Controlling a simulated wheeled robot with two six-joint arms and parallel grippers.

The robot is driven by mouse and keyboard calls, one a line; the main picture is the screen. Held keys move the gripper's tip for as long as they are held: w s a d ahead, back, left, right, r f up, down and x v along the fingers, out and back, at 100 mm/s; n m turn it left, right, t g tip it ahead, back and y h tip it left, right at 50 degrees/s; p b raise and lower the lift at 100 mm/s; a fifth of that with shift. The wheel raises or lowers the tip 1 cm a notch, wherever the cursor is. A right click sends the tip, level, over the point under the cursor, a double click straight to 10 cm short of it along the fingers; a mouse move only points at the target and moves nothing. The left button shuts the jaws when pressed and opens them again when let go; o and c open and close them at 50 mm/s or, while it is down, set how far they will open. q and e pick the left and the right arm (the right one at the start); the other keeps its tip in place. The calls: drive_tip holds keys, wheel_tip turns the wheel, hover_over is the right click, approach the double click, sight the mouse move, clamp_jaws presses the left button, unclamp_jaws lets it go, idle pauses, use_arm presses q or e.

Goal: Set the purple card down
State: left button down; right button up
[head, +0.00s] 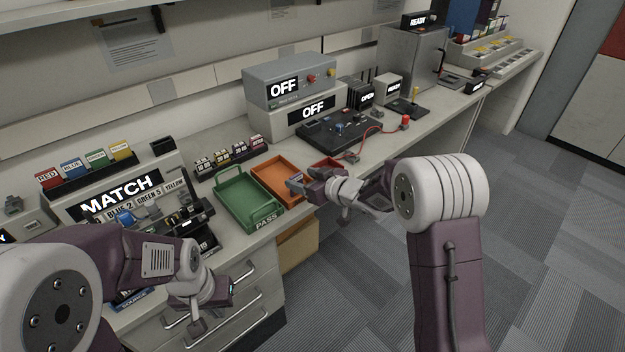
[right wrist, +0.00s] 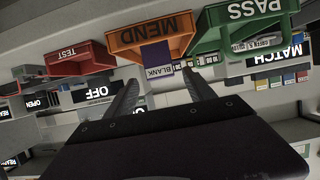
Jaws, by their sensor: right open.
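The purple card (right wrist: 155,53), with a white strip reading BLANK at one end, shows in the right wrist view at the orange MEND tray (right wrist: 126,37). I cannot tell whether it rests on the tray. My right gripper (right wrist: 162,78) is open, with the card's label end between its fingertips in the picture. In the head view my right gripper (head: 299,184) is over the right side of the orange tray (head: 262,168); I cannot make out the card there. My left gripper (head: 205,312) hangs low in front of the drawers, its jaws unclear.
The green PASS tray (head: 238,192) stands left of the orange tray, and a red tray (head: 326,164) to its right. The MATCH station (head: 118,188) is at the left. A black board (head: 340,130) with a red cable lies behind. Floor is open at the right.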

drive_tip(key=v, duration=0.5)
drive_tip(key=shift+s+d, duration=0.1)
drive_tip(key=shift+s, duration=0.05)
drive_tip(key=s+d+f+m+g+h, duration=0.45)
drive_tip(key=s+d+f+h, duration=0.3)
drive_tip(key=s+d, duration=0.4)
drive_tip(key=s+f+m+g, duration=0.3)
drive_tip(key=s+g, duration=0.2)
drive_tip(key=s, duration=1)
